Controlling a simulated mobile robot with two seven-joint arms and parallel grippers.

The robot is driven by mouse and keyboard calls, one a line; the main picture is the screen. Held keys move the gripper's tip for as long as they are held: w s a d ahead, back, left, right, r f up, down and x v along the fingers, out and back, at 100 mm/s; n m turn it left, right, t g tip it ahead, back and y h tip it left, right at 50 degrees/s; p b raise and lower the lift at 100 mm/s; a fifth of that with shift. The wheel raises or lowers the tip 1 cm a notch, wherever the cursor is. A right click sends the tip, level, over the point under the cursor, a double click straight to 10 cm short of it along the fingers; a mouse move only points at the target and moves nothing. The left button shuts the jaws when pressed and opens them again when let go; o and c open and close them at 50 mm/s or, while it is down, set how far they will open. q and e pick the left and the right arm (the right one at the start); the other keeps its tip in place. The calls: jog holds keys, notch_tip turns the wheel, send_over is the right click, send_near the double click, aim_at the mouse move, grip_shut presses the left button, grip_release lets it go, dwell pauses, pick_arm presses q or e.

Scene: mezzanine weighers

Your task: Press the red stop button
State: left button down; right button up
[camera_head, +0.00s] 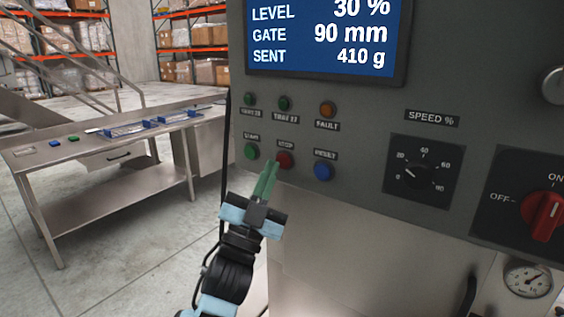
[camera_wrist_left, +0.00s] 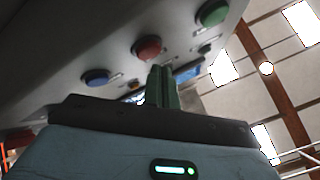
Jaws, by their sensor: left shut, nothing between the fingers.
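The red stop button (camera_head: 285,159) sits on the grey control panel (camera_head: 370,113) below a STOP label, between the green start button (camera_head: 251,151) and the blue reset button (camera_head: 323,171). My left gripper (camera_head: 270,166) is shut and empty, its green fingertips just left of the red button in the head view. In the left wrist view the red button (camera_wrist_left: 147,47) shows just beyond the fingertips (camera_wrist_left: 162,70). Whether the tips touch it cannot be told. My right gripper is not in view.
A display (camera_head: 325,36) is above, with indicator lamps under it. A speed dial (camera_head: 418,173) and a red rotary switch (camera_head: 544,214) are to the right. A steel table (camera_head: 105,181) stands at the left. A gauge (camera_head: 528,280) is low right.

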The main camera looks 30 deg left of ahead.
pick_arm(q)
jog(key=shift+w, duration=0.4)
jog(key=shift+w+d, duration=0.1)
jog(key=shift+w, duration=0.3)
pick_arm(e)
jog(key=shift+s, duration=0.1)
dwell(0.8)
pick_arm(q)
jog(key=shift+s, duration=0.8)
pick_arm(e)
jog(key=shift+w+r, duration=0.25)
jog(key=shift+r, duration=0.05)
pick_arm(q)
jog(key=s, duration=0.1)
jog(key=s+p, duration=0.1)
jog(key=s, duration=0.3)
jog(key=shift+a, duration=0.3)
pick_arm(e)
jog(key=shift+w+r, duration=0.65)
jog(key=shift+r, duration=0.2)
